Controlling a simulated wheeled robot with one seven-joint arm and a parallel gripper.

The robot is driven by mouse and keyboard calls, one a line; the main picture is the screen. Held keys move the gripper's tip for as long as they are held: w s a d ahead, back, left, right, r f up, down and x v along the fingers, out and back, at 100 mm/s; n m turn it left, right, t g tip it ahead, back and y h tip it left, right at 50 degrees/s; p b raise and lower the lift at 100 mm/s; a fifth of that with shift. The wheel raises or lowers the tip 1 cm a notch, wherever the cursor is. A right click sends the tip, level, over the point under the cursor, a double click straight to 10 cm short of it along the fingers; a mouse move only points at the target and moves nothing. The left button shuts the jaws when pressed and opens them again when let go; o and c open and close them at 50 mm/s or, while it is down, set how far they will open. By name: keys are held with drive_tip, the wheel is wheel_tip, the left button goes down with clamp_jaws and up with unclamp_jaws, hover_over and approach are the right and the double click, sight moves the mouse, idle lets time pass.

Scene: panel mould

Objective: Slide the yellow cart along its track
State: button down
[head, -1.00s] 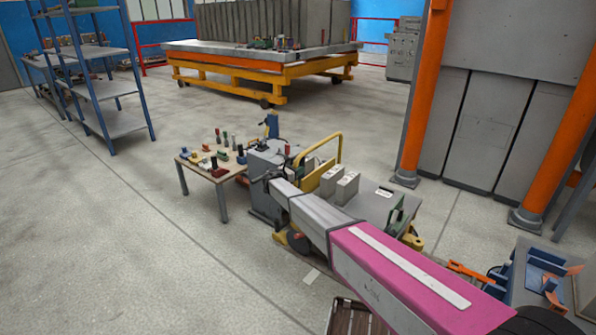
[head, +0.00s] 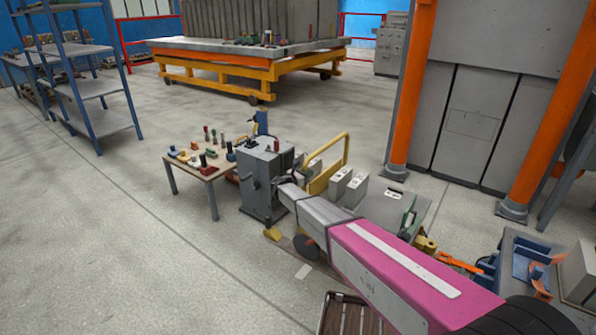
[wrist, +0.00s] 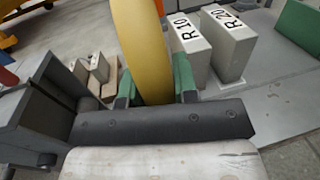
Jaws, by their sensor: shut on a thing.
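The yellow cart (head: 382,204) stands in the middle of the head view, with a grey deck, a dark wheel and a yellow hoop handle (head: 346,152). My gripper (wrist: 155,92) has its green-padded fingers on either side of a yellow bar (wrist: 143,50) in the wrist view, shut on it. The bar looks like the cart's handle. In the head view my arm hides the fingers and part of the cart. A low strip at floor level, probably the track (head: 288,243), shows beside the wheel with a yellow block at its left end. The rest is hidden.
Grey blocks marked R10 (wrist: 188,48) and R20 (wrist: 228,45) stand on the cart. A grey cabinet (head: 262,190) with a crank and a small tool table (head: 212,171) stand left of it. Orange posts (head: 408,110) rise behind. A blue fixture (head: 520,265) is at right.

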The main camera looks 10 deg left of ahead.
drive_tip(key=s+d, duration=0.3)
drive_tip(key=d, duration=0.4)
drive_tip(key=shift+s+d, duration=0.15)
drive_tip(key=shift+d, duration=0.2)
drive_tip(key=c, duration=0.9)
unclamp_jaws()
drive_tip(key=v, duration=1)
drive_tip(key=shift+s+a, duration=0.25)
drive_tip(key=shift+s, duration=0.1)
